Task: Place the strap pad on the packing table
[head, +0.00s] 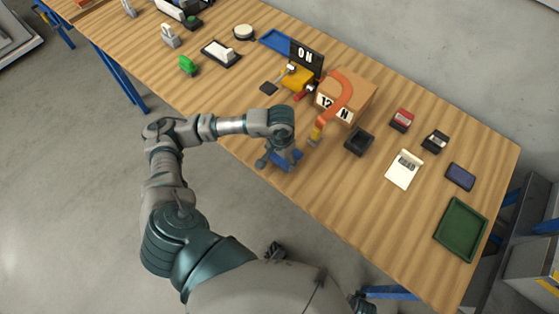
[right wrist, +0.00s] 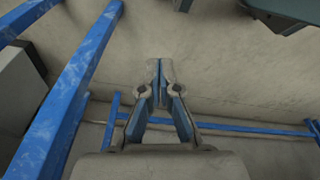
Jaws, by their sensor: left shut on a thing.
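My left gripper (head: 279,163) is over the front edge of the wooden packing table (head: 320,186), pointing down. It is shut on a small blue piece (head: 289,159), which looks like the strap pad; the fingers hide part of it. I cannot tell whether it touches the tabletop. My right gripper (right wrist: 160,65) is shut and empty in the right wrist view, below table height near blue metal legs.
A yellow tool (head: 295,79) and a black sign (head: 306,57) stand behind. The table's front middle-right is clear.

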